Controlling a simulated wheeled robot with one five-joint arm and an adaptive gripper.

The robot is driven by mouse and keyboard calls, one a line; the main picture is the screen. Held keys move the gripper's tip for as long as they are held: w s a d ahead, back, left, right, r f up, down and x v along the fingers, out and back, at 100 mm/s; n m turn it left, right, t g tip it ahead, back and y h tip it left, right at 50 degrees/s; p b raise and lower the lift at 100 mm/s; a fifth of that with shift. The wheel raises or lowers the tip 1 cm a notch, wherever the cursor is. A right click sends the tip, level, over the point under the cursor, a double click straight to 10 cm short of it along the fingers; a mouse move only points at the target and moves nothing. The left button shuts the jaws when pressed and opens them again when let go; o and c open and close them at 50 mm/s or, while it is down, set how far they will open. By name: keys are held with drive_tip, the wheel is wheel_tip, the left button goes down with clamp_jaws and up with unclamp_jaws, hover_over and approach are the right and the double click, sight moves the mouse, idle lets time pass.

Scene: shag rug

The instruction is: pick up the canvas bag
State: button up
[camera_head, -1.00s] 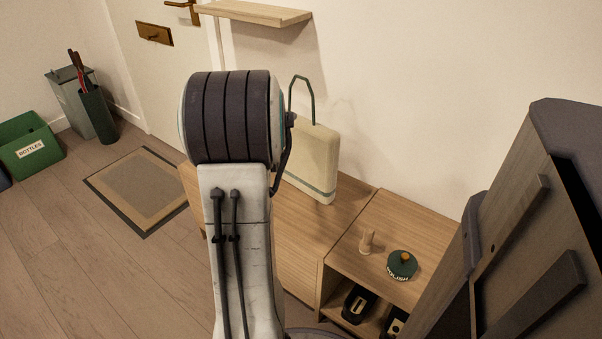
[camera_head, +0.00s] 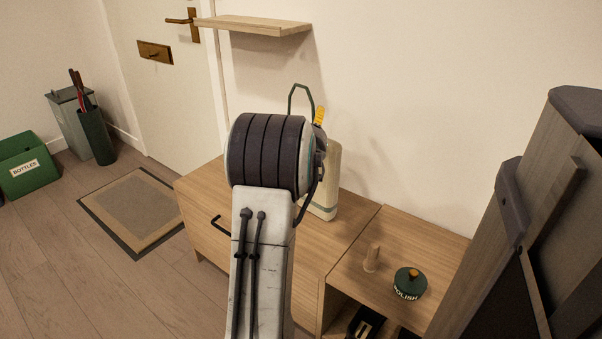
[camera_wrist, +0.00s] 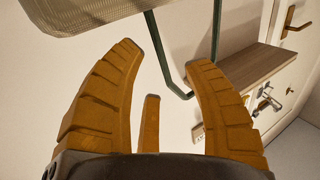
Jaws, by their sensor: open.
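The cream canvas bag (camera_head: 331,172) stands upright on the wooden cabinet, with a green stripe low down and a green handle (camera_head: 291,100) rising above it. My arm hides much of its left side in the head view. In the wrist view the bag's body (camera_wrist: 85,12) shows at the top left. Its green handle (camera_wrist: 160,52) hangs into the picture, with its bend near the fingertips. My gripper (camera_wrist: 165,58) is open, its orange fingers spread, with the handle's bend near the right fingertip. In the head view only an orange finger (camera_head: 319,115) shows above the bag. I cannot tell whether they touch.
The cabinet (camera_head: 240,232) also holds a wooden peg (camera_head: 371,257) and a green polish tin (camera_head: 409,283). A wall shelf (camera_head: 258,25) juts out above, and also shows in the wrist view (camera_wrist: 238,85). A doormat (camera_head: 135,208) and green bottle crate (camera_head: 28,165) are at left.

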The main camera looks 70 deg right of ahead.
drive_tip(key=d+b, duration=0.1)
drive_tip(key=d+f+b, duration=0.1)
drive_tip(key=shift+w+b, duration=0.15)
drive_tip(key=shift+b, duration=0.25)
drive_tip(key=shift+w+d+r+b, duration=0.1)
drive_tip(key=shift+d+r+b, duration=0.05)
drive_tip(key=shift+d+b, duration=0.35)
drive_tip(key=shift+w+d+r+b, duration=0.1)
drive_tip(key=shift+d+r+b, duration=0.05)
drive_tip(key=shift+d+b, duration=0.35)
clamp_jaws()
